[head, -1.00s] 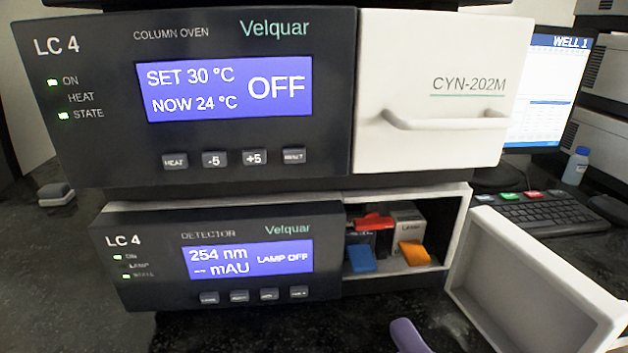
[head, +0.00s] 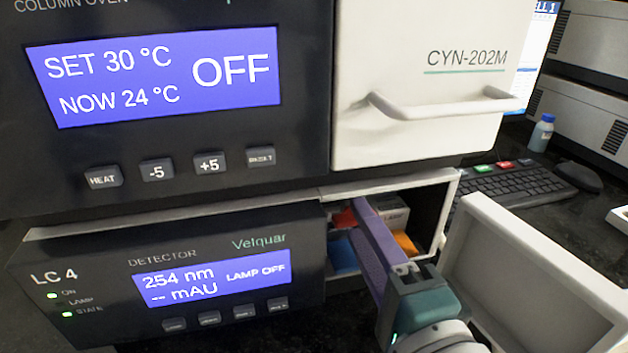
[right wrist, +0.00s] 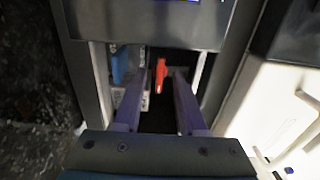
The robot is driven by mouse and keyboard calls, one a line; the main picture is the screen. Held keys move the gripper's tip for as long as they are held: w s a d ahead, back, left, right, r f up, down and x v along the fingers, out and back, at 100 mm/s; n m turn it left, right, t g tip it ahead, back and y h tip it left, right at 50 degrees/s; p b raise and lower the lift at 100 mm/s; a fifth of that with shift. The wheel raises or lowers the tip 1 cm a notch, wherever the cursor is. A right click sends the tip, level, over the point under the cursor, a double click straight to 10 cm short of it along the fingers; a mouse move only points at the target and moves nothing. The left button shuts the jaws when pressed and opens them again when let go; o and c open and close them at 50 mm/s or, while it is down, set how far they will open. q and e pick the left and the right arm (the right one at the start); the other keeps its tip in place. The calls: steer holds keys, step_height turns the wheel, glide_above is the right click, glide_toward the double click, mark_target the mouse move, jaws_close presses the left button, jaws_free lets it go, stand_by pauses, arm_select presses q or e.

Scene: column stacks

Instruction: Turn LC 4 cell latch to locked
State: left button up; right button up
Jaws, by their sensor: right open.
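The LC 4 detector (head: 165,270) has its right compartment open, and a red latch handle (head: 343,218) shows inside, partly hidden by my fingers. In the right wrist view, the red latch (right wrist: 161,75) lies between the two purple fingers. My right gripper (head: 362,208) reaches into the compartment and is open. Its tips are close to the latch; I cannot tell whether they touch it. A blue tab (head: 343,255) and an orange tab (head: 405,243) are below the latch, partly covered. My left gripper is out of view.
The open white compartment door (head: 540,265) stands to the right of my right arm. The column oven (head: 150,110) sits directly above, its white door with a handle (head: 440,104) shut. A keyboard (head: 515,190) and a bottle (head: 541,133) are behind on the right.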

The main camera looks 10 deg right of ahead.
jaws_close()
stand_by(0.3)
stand_by(0.4)
